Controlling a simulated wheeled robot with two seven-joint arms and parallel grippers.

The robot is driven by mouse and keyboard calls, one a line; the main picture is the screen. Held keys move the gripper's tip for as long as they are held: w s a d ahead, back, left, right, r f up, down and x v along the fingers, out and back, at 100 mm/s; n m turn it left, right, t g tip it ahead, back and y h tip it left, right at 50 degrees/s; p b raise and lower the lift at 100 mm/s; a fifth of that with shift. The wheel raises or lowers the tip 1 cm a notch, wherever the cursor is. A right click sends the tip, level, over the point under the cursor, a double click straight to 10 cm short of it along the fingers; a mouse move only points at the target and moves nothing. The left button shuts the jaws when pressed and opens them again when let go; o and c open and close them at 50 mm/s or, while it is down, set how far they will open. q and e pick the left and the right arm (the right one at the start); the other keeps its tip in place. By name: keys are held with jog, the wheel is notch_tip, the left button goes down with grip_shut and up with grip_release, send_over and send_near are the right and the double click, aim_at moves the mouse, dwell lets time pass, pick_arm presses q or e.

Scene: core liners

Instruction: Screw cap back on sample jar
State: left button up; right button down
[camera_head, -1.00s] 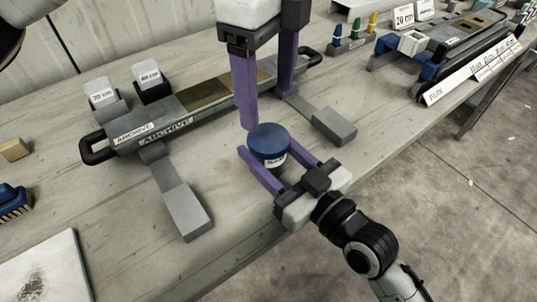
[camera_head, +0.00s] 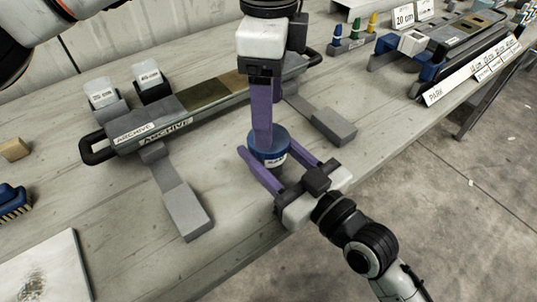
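The sample jar (camera_head: 275,161), with a white label, stands upright on the bench with the blue cap (camera_head: 282,143) on its top. My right gripper (camera_head: 268,152) comes in from the lower right, its purple fingers on both sides of the jar, seemingly touching it. My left gripper (camera_head: 265,142) points down from above, its front finger overlapping the cap. The second finger is mostly hidden behind the front one, so its opening and any contact with the cap are unclear. Whether the cap is threaded tight is not visible.
A long grey core tray (camera_head: 208,97) marked ARCHIVE lies behind the jar, with grey supports (camera_head: 188,211) (camera_head: 333,126) reaching forward. A brush (camera_head: 14,203) and a pale plate (camera_head: 45,268) are at left. The bench front edge is close to the jar.

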aim_at(269, 154)
pick_arm(q)
jog(key=shift+f, duration=2.5)
jog(key=c, duration=1.1)
